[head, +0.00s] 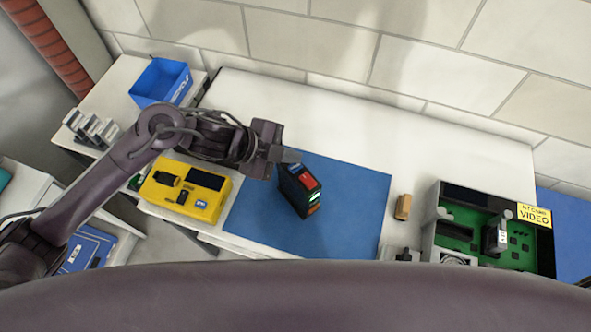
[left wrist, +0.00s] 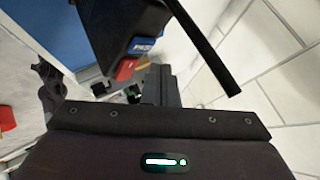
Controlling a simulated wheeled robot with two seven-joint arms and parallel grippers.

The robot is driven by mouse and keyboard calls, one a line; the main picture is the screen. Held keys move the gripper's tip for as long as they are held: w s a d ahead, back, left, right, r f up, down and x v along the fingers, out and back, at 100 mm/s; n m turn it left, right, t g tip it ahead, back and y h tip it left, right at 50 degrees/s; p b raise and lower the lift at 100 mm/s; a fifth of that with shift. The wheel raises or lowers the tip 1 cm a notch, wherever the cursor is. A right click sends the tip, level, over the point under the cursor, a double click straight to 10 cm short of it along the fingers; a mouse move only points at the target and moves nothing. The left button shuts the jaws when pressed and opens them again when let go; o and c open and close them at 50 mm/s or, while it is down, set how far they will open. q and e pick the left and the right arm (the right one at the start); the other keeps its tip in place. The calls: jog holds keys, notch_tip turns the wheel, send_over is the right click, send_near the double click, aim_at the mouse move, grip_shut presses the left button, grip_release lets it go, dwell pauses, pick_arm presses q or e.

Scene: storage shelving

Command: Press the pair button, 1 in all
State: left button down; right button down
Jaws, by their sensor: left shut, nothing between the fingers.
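A small black device (head: 292,195) stands on a blue mat (head: 350,200) in the head view. On its top are a blue button (head: 294,168), a red button (head: 308,181) and a small lit green display (head: 314,197). I cannot read which one is the pair button. My left gripper (head: 288,156) is shut and empty, its tips close to the blue end of the device. The left wrist view shows the device's dark body (left wrist: 112,30) with the blue button (left wrist: 145,44) and red button (left wrist: 126,69) near the shut fingers (left wrist: 157,85). Contact cannot be told. My right gripper is not in view.
A yellow multimeter-like box (head: 190,190) lies left of the mat. A blue bin (head: 160,82) stands at the back left. A tan block (head: 403,207) and a grey case with a green circuit board (head: 480,238) are at the right. The white table behind the mat is clear.

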pick_arm(q)
jog(key=shift+f, duration=0.4)
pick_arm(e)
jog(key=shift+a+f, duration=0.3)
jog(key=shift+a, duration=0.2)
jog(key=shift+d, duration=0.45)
pick_arm(q)
jog(key=shift+f, duration=0.15)
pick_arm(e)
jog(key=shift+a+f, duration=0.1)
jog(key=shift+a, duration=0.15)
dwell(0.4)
pick_arm(q)
jog(key=shift+f, duration=0.25)
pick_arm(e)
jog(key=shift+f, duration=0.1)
